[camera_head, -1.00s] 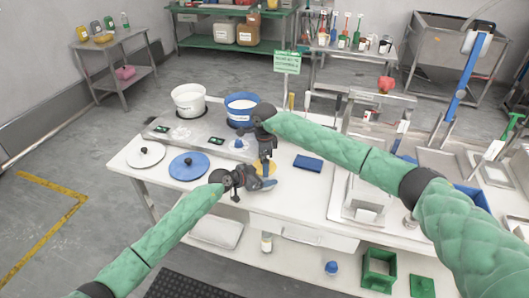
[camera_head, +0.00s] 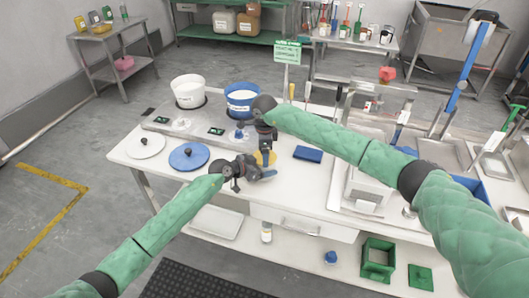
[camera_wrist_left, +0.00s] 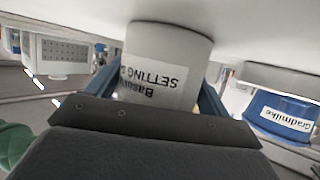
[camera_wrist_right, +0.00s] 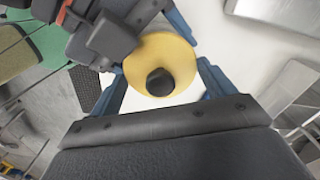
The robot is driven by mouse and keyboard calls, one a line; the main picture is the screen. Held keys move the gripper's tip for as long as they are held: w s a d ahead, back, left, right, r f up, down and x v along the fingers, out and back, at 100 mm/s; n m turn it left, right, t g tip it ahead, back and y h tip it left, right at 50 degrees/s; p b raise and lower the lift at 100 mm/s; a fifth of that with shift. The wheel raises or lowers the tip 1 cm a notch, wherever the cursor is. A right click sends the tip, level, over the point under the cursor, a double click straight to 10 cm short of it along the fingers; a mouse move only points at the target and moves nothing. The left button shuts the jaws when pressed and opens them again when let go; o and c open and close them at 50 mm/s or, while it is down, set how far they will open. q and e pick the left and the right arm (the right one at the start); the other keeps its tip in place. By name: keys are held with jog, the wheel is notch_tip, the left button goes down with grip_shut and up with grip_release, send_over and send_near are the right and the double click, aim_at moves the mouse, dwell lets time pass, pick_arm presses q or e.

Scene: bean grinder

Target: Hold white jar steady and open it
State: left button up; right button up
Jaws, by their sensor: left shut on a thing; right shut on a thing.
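The white jar (camera_wrist_left: 160,62), with a printed label, sits between the blue fingers of my left gripper (camera_wrist_left: 160,88), which is shut on it. The jar's body is mostly hidden behind the grippers in the head view. Its yellow lid (camera_wrist_right: 163,62) with a black knob shows from above in the right wrist view. My right gripper (camera_wrist_right: 160,80) is shut on this lid, with a blue finger at each side. In the head view, my left gripper (camera_head: 262,172) is low beside the jar and my right gripper (camera_head: 266,157) points down over it. I cannot tell whether the lid is separated from the jar.
A white bucket (camera_head: 188,92) and a blue bucket (camera_head: 241,104) stand behind. A white lid (camera_head: 146,146) and a blue lid (camera_head: 188,158) lie left on the table. A blue block (camera_head: 308,154) lies to the right. My two grippers are very close together.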

jog(key=shift+r, duration=0.45)
dwell(0.5)
jog(key=shift+r, duration=0.7)
jog(key=shift+a+r, duration=0.1)
jog(key=shift+a, duration=0.05)
jog(key=shift+r, duration=1.85)
pick_arm(q)
jog(key=o, duration=1.3)
jog(key=shift+o, duration=0.2)
